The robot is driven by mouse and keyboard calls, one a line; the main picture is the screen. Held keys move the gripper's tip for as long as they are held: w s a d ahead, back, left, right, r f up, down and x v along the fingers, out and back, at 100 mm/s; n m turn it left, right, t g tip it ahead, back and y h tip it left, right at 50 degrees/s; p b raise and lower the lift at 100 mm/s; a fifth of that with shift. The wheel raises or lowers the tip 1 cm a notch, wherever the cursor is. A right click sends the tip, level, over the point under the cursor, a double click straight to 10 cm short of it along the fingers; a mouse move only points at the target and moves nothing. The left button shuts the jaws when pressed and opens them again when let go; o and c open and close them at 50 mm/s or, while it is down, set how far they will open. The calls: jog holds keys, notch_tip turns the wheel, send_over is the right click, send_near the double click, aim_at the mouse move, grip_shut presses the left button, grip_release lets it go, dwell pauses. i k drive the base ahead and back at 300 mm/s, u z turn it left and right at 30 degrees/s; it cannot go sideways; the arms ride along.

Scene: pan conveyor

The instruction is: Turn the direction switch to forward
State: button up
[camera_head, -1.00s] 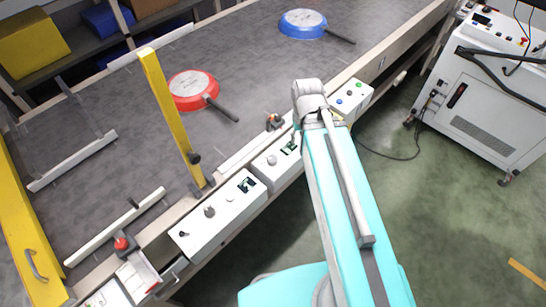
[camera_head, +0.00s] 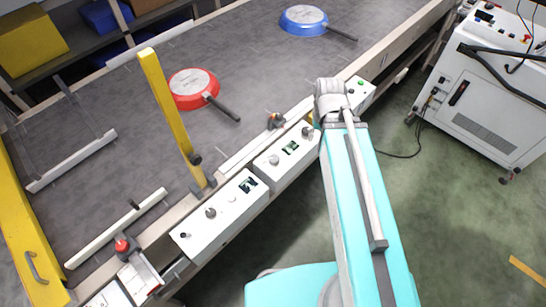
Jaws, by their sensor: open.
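The direction switch cannot be told for sure, as the labels are too small to read. A white control box (camera_head: 222,222) on the belt's near edge has a round grey knob (camera_head: 210,212), a small black knob (camera_head: 184,235) and a display. A second white box (camera_head: 268,173) to its right has a display, a grey knob (camera_head: 274,160) and another dark knob (camera_head: 307,131) at its right end, close to my arm's grey joint. My gripper does not show; my own arm hides that area.
A red pan (camera_head: 193,88) and a blue pan (camera_head: 303,20) lie on the grey conveyor belt (camera_head: 120,120). A yellow post (camera_head: 170,115) stands at the near edge. A red button (camera_head: 122,246) is at lower left. A white cabinet (camera_head: 490,105) stands at right. Green floor is open between.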

aim_at(274, 159)
jog(key=k, duration=1.55)
jog(key=u, duration=0.3)
jog(key=i, duration=1)
jog(key=z, duration=0.05)
